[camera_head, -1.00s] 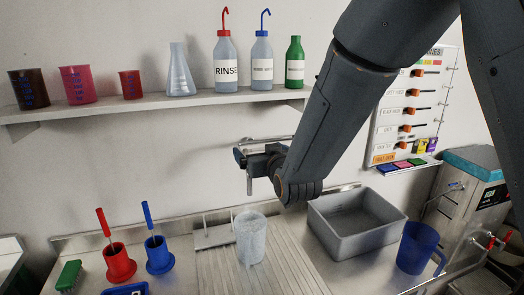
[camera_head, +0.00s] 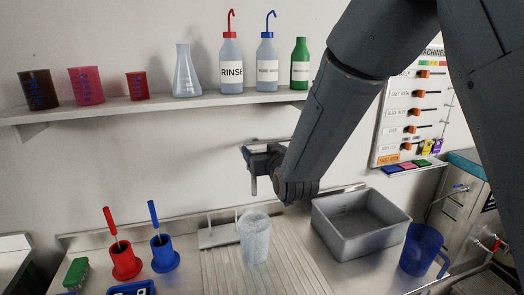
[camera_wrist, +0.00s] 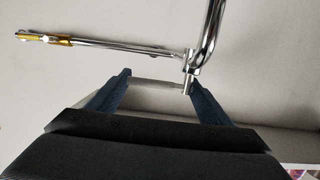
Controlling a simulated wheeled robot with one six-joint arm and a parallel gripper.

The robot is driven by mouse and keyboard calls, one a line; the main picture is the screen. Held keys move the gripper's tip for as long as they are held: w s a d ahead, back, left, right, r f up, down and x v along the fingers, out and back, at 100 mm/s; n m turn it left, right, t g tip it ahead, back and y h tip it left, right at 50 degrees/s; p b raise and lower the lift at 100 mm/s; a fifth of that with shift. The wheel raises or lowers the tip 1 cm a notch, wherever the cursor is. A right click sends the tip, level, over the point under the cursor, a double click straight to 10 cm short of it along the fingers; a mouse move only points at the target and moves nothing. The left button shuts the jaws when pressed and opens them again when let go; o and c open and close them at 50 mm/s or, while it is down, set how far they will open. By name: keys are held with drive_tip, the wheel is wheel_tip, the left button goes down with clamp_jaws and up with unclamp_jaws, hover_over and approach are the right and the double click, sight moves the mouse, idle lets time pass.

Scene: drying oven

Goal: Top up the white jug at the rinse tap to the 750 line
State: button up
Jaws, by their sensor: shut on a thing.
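The white jug (camera_head: 254,238), pale and frosted, stands upright on the ribbed draining board. The rinse tap's chrome spout (camera_head: 253,186) hangs down above it, with a clear gap between. I cannot read the jug's lines or its water level. My gripper (camera_head: 250,152) is at the tap, against the wall, partly hidden by my wrist. In the wrist view my gripper (camera_wrist: 156,83) has a pale grey bar (camera_wrist: 155,83) spanning between its fingers, beside the chrome tap pipe (camera_wrist: 208,38). I cannot tell for sure which part of the tap this bar is.
A grey basin (camera_head: 360,240) and a blue jug (camera_head: 420,250) stand to the right. Red (camera_head: 124,262) and blue (camera_head: 162,256) brush holders stand at left. A shelf (camera_head: 150,106) above holds bottles, a flask and beakers.

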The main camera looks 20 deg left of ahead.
drive_tip(key=shift+s+r+m+t+h+p, duration=0.1)
drive_tip(key=shift+s+m+t+h+p, duration=0.2)
drive_tip(key=shift+m+h+p, duration=0.4)
drive_tip(key=shift+s+m+t+h+p, duration=0.2)
drive_tip(key=shift+m+t+h+p, duration=0.3)
drive_tip(key=shift+h, duration=0.4)
drive_tip(key=shift+d+m+h, duration=0.15)
drive_tip(key=shift+m+h, duration=0.25)
drive_tip(key=shift+s+m+h+p, duration=0.25)
drive_tip(key=shift+m+h+p, duration=0.25)
drive_tip(key=shift+h+p, duration=0.25)
drive_tip(key=m+h, duration=0.2)
drive_tip(key=h, duration=0.1)
drive_tip(key=shift+s+t, duration=0.35)
drive_tip(key=shift+t, duration=0.05)
